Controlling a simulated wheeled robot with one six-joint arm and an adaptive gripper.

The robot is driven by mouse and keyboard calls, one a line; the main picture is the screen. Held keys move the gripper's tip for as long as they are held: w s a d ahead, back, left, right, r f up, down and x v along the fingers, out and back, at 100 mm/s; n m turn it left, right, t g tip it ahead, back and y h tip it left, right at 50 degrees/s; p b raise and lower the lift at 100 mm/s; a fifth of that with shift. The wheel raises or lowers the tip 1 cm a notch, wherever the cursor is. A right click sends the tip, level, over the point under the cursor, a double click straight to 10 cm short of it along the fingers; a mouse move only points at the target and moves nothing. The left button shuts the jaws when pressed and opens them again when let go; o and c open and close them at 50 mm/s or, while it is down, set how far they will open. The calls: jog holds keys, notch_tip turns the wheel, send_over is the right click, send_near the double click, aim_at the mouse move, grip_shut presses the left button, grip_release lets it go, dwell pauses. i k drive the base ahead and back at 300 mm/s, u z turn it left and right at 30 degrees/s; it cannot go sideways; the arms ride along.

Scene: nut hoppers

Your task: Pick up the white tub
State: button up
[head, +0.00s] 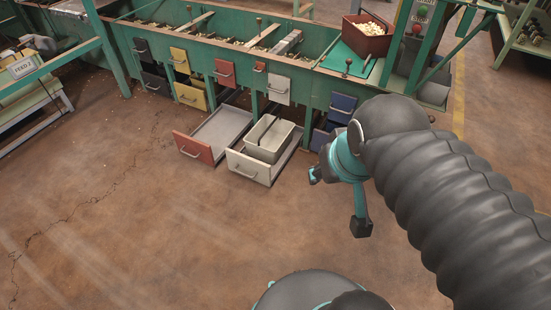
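The white tub (259,150) is a pale, rectangular, open-topped tub with a bar or divider across it. It sits inside a pulled-out drawer with a white front (247,168), low at the front of the green hopper bench. My gripper (338,203) is to the right of the tub and nearer the camera, apart from it. Its two dark fingertips are spread wide with nothing between them. The bottom of the tub and its contact with the drawer are hidden.
A pulled-out drawer with a red front (193,148) is left of the white one and looks empty. The green bench (318,88) has several closed coloured drawers. A brown box of nuts (367,44) stands on top. The floor in front is clear.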

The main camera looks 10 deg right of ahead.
aim_at(267, 139)
jog(key=z, duration=0.1)
jog(key=k, duration=0.5)
jog(key=u, duration=1.35)
jog(key=i, duration=0.9)
jog(key=u, duration=0.4)
jog(key=i, duration=0.95)
jog(key=z, duration=1.15)
jog(key=i, duration=0.6)
jog(key=z, duration=0.7)
